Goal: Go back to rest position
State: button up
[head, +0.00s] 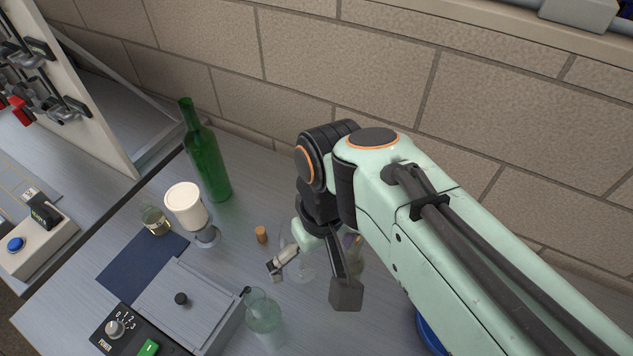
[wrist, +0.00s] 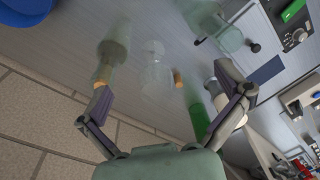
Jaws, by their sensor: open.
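My gripper (head: 310,280) hangs above the bench with its two fingers spread wide. In the wrist view my gripper (wrist: 168,85) is also open, with nothing held between the fingers. A clear wine glass (wrist: 154,65) stands on the bench below the gap. One finger overlaps the cork end of a clear corked bottle (wrist: 113,50) in the wrist view; I cannot tell whether they touch. That bottle is mostly hidden behind my gripper in the head view. A loose cork (head: 261,234) stands on the bench left of my gripper.
A green bottle (head: 206,165) and a glass with a white cylinder (head: 186,204) stand at the left. Nearby are a small glass (head: 155,221), navy mat (head: 130,268), grey lidded box (head: 205,290) and clear bottle (head: 263,312). A block wall (head: 290,60) closes the back.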

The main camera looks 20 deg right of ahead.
jog(key=s+d+f+m, duration=0.1)
jog(key=s+f, duration=0.1)
jog(key=s, duration=0.5)
jog(key=shift+d+f+g, duration=0.2)
jog(key=shift+d+g, duration=0.1)
jog(key=shift+d, duration=0.05)
dwell(0.6)
